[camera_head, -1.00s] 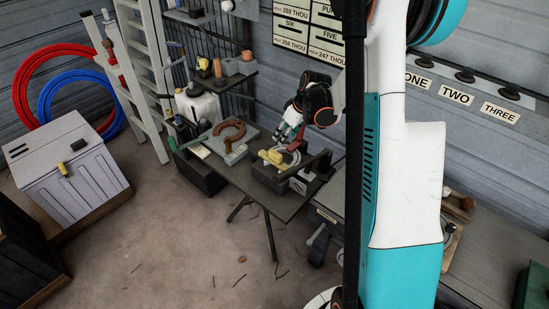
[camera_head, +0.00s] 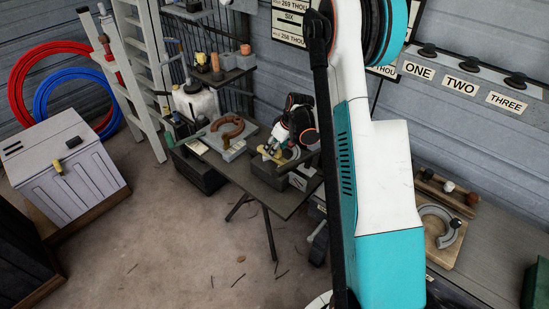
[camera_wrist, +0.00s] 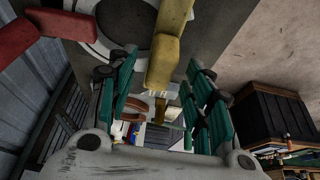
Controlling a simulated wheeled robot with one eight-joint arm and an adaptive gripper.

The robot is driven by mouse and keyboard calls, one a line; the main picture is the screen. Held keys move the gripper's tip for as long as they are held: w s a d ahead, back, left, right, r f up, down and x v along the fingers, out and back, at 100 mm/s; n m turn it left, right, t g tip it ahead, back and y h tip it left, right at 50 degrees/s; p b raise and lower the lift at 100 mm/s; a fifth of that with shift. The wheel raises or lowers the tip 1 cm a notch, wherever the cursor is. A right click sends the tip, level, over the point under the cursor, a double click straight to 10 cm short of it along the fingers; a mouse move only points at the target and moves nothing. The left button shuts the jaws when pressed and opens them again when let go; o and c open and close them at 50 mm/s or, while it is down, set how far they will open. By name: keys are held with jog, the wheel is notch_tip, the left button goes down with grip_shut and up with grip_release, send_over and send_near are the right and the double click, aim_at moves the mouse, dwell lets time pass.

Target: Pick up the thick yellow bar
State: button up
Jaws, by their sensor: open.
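The thick yellow bar (camera_wrist: 170,42) runs down the upper middle of the wrist view, across a light ring (camera_wrist: 103,32) on a dark block. My gripper (camera_wrist: 160,66) is open, with teal fingers on either side of the bar's near end and gaps between them and the bar. In the head view the bar (camera_head: 266,153) lies on a dark block on the table, partly hidden by my gripper (camera_head: 275,148), which is right over it.
A red piece (camera_wrist: 58,22) lies left of the bar in the wrist view. On the table (camera_head: 235,175), a brown horseshoe-shaped piece (camera_head: 229,124) sits on a grey block to the left. A white jug (camera_head: 195,101) stands behind.

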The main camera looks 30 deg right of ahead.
jog(key=shift+x, duration=0.85)
jog(key=shift+r, duration=0.1)
grip_shut()
jog(key=shift+r, duration=0.1)
notch_tip(320, 180, up, 20)
jog(key=p, duration=0.5)
jog(key=c, duration=0.7)
grip_release()
grip_shut()
